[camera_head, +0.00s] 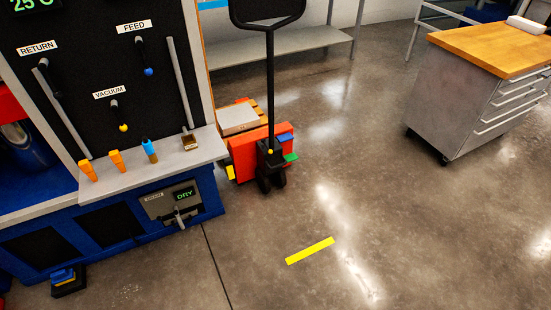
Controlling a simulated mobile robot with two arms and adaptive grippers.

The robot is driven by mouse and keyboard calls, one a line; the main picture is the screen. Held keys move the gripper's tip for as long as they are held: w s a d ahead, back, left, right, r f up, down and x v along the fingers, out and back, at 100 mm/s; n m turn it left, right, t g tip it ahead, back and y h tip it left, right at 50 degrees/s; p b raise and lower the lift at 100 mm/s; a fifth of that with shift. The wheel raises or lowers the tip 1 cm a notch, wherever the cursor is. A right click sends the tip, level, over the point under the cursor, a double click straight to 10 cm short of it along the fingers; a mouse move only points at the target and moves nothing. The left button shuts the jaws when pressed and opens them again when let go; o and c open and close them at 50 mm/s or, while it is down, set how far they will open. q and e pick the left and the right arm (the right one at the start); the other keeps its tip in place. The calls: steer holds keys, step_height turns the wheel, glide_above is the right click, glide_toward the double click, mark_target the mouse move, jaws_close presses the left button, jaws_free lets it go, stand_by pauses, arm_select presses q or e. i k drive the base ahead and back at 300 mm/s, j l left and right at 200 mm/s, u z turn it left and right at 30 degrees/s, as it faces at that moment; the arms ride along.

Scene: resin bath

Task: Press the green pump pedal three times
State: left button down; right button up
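The green pump pedal (291,157) sticks out low on the right side of a red pallet jack (248,154), just above the floor. A blue pedal-like part (286,138) sits above it on the same side. The jack's black handle (270,85) stands upright in front of the red body, and its loop is cut off by the top edge. Neither of my grippers shows in the head view.
A blue and black machine bench (150,175) with valves and a DRY display stands at left. A wood-topped drawer cabinet (470,100) stands at right. A yellow strip (310,250) marks the floor. The floor in front and right of the jack is clear.

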mark_target(290, 157)
steer(key=i+l+u, duration=0.2)
steer(key=u, duration=0.3)
steer(key=i+l+u, duration=0.2)
steer(key=u, duration=0.3)
steer(key=i+l+u, duration=0.1)
steer(key=l+u, duration=0.4)
steer(key=i+l+u, duration=0.25)
steer(key=l, duration=1.75)
steer(key=i+l+u, duration=0.1)
steer(key=l+u, duration=0.2)
steer(key=l, duration=1.7)
